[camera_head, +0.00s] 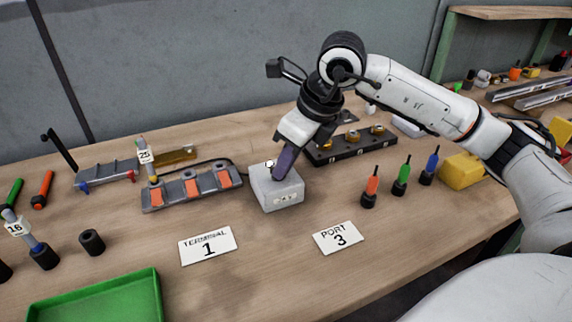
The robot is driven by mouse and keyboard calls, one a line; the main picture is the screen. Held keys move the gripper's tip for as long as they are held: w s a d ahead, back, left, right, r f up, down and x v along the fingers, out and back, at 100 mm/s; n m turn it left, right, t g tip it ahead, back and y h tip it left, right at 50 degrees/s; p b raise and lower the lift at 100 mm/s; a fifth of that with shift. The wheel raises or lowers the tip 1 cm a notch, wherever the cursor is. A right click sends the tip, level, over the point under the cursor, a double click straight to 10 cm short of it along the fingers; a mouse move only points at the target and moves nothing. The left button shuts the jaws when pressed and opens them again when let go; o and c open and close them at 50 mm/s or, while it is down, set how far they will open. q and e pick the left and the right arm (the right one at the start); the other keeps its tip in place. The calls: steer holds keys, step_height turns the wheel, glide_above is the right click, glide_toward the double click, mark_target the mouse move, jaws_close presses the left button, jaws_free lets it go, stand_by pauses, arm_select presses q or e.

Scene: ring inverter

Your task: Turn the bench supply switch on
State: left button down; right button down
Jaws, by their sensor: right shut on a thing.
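A light grey box (277,198) with a small label on its front stands in the middle of the bench; it looks like the bench supply. My right gripper (282,172) reaches down from above onto the top of this box. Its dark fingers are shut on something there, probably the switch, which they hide. A small white knob-like part (269,163) shows at the box's top left edge beside the fingers. Whether the switch is on or off cannot be seen. My left gripper is not in view.
A grey strip with orange levers (192,187) lies left of the box, and a black block with brass posts (350,146) lies behind right. Screwdrivers (401,180) stand at right. A green tray (100,300) is front left.

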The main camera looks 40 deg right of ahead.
steer(key=m, duration=0.1)
steer(key=m+h, duration=0.1)
steer(key=m, duration=0.1)
steer(key=shift+a+m+b, duration=0.3)
steer(key=shift+a, duration=0.05)
steer(key=shift+a+m+h, duration=0.2)
steer(key=shift+m+h, duration=0.6)
steer(key=shift+m, duration=0.8)
steer(key=c, duration=1.9)
jaws_free()
steer(key=p+v, duration=0.1)
steer(key=v, duration=0.9)
steer(key=shift+s+r, duration=0.15)
